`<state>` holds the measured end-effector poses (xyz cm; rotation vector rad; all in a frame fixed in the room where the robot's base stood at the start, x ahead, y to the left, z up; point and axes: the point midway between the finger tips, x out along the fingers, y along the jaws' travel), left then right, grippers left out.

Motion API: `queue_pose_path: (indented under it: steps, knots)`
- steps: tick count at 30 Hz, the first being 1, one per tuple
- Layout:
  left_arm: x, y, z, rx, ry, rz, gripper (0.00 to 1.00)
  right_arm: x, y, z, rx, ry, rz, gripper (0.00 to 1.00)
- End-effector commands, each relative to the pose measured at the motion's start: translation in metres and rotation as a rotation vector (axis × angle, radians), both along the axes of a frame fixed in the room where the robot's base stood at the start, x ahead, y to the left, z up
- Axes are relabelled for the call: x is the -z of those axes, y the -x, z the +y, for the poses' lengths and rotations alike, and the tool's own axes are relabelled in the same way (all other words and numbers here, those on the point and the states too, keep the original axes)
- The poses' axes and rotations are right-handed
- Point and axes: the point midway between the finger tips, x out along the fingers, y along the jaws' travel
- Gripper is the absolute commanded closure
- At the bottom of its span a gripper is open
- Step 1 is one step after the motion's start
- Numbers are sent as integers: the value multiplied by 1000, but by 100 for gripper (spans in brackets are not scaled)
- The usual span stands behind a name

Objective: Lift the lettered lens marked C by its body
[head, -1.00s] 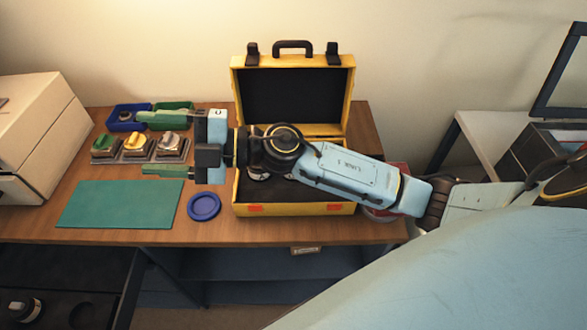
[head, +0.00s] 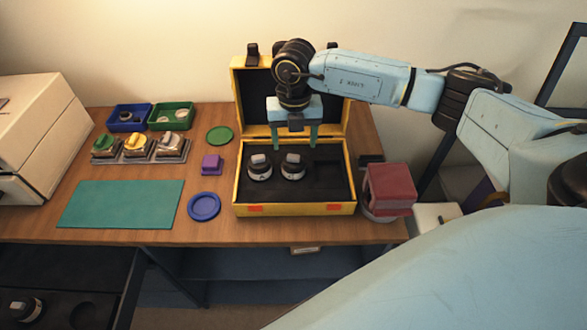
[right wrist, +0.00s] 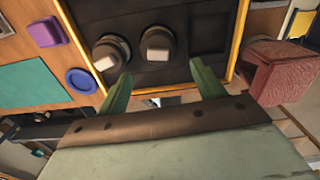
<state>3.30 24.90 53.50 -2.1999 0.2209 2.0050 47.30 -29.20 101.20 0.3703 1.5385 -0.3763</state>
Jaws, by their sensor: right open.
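Two dark lenses with pale grey tops, a left one (head: 260,168) and a right one (head: 293,167), stand upright in the dark foam of the open yellow case (head: 295,210). Both also show in the right wrist view, the left one (right wrist: 110,53) and the right one (right wrist: 157,46). Another similar lens (head: 25,308) sits in the dark drawer at the lower left. I cannot read which lens is marked C. My right gripper (head: 294,141) is open and empty, pointing down over the back of the case, behind and above the two lenses. My left gripper is not in view.
The case's raised lid (head: 250,85) stands close behind my right gripper. A red block (head: 390,187) is right of the case. A purple block (head: 211,164), blue dish (head: 204,206) and green disc (head: 220,135) lie left of it. The teal mat (head: 120,205) is bare.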

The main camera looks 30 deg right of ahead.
Motion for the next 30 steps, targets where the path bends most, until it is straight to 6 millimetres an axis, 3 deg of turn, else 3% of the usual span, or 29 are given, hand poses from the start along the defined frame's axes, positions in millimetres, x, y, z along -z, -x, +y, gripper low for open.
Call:
queue_pose_path:
  steps: [4, 11, 21, 30]
  knots:
    - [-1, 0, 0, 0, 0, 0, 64, 26, 0, 1, 0, -2, 2, 32]
    - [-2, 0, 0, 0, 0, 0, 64, 44, -1, 1, -3, -3, 0, 32]
    - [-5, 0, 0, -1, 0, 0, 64, 88, -4, 0, -2, -4, 1, 32]
    - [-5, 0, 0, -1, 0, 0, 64, 92, -5, -1, -3, -4, -1, 33]
